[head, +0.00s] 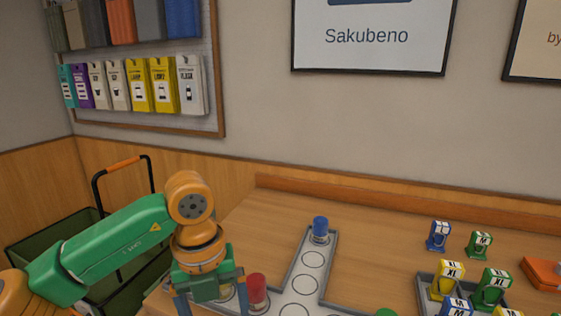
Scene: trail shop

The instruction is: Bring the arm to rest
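My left arm comes in from the left, and its gripper (210,302) points down over the left front of the wooden table. Its two fingers stand wide apart, and their tips are at or past the lower picture edge. A pale object shows partly behind the right finger; I cannot tell what it is. A red-topped container (257,291) stands just right of the gripper, apart from it as far as I can see. My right gripper is not in view.
A grey tray (323,272) with round slots holds a blue-topped container (320,229) at its far end. At right stand a grey bin (424,298) with labelled tags, a blue tag (438,236), a green tag (480,244) and an orange item (543,273). A green basket (60,243) stands left.

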